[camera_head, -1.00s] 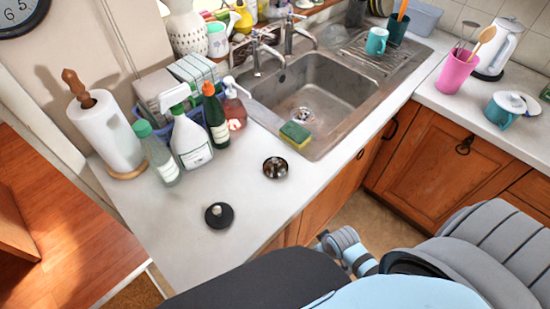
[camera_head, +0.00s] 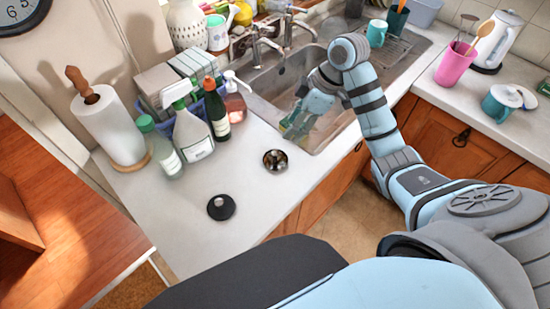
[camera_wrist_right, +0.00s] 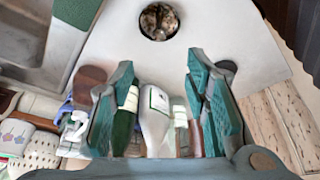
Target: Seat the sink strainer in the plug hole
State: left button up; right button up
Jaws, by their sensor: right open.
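The sink strainer (camera_head: 275,160), a round metal basket with a dark inside, sits on the white worktop in front of the sink. It also shows at the top of the right wrist view (camera_wrist_right: 159,20). My right gripper (camera_head: 294,124) hangs over the sink's near edge, beyond the strainer and to its right. Its teal fingers (camera_wrist_right: 158,72) are spread and empty in the wrist view. The plug hole is hidden behind my right gripper and arm. The steel sink (camera_head: 283,85) is partly covered by them. My left gripper is not in view.
A black knobbed disc (camera_head: 221,207) lies on the worktop (camera_head: 180,240), left of the strainer. Bottles (camera_head: 192,133) and a paper roll (camera_head: 109,127) stand behind. A green sponge (camera_wrist_right: 77,10) is by the sink edge. The front worktop is mostly clear.

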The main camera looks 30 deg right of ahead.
jog(key=b, duration=0.4)
send_near(276, 152)
jog(key=x, duration=1)
jog(key=shift+f, duration=0.1)
grip_shut()
